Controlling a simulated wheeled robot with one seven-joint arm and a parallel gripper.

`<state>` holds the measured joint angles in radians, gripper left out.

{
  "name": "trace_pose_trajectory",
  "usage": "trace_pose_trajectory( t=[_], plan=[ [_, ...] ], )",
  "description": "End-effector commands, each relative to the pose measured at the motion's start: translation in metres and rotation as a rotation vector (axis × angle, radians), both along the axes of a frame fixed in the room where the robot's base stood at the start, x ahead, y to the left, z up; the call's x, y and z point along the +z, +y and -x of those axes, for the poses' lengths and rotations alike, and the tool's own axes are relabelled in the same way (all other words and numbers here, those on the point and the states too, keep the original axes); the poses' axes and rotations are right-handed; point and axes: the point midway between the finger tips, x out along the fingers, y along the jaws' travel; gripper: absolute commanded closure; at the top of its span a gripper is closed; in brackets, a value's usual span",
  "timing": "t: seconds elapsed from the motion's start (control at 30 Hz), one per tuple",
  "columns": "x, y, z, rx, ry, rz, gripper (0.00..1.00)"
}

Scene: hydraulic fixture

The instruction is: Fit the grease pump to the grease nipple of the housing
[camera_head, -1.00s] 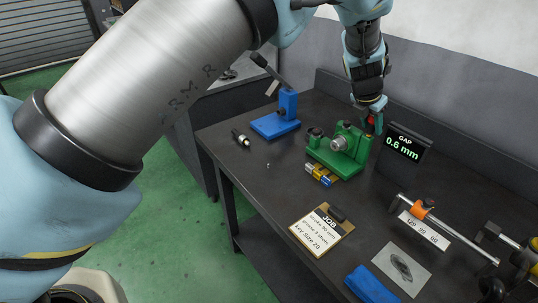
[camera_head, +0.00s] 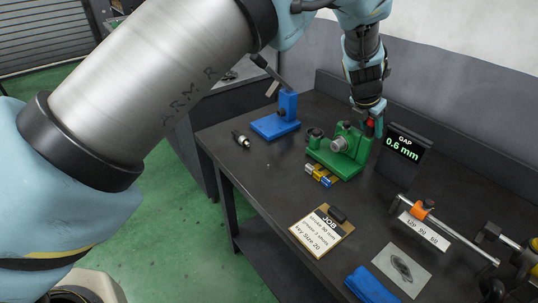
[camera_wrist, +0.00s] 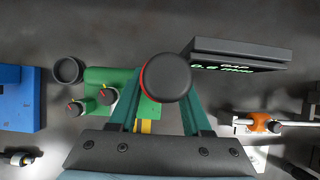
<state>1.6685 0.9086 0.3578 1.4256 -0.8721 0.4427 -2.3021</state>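A green fixture (camera_head: 345,158), which looks like the housing, stands at the back of the bench. It carries several black knobs and a pale round fitting (camera_head: 338,144). My gripper (camera_head: 374,128) points down at its right end. In the wrist view the teal fingers (camera_wrist: 165,100) lie against both sides of a large black knob with a red ring (camera_wrist: 165,78) and look shut on it. The fingertips are partly hidden by the knob. A small black-and-white cylinder (camera_head: 240,138), possibly the grease pump, lies at the left, apart from my gripper. I cannot make out the nipple.
A blue stand with a black lever (camera_head: 276,124) is left of the fixture. A gap display (camera_head: 404,144) reading 0.6 mm stands close to the right of my gripper.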

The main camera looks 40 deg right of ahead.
Motion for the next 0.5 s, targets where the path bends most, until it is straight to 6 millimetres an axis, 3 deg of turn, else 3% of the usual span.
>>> trace_pose_trajectory(
  t=[0.03, 0.23, 0.5],
  plan=[
    [0.0002, -0.0001, 0.0000, 0.000, 0.000, 0.000, 0.45],
    [0.0003, -0.0002, 0.0000, 0.000, 0.000, 0.001, 0.23],
    [0.0011, 0.0005, 0.0001, 0.000, 0.000, 0.000, 0.23]
  ],
)
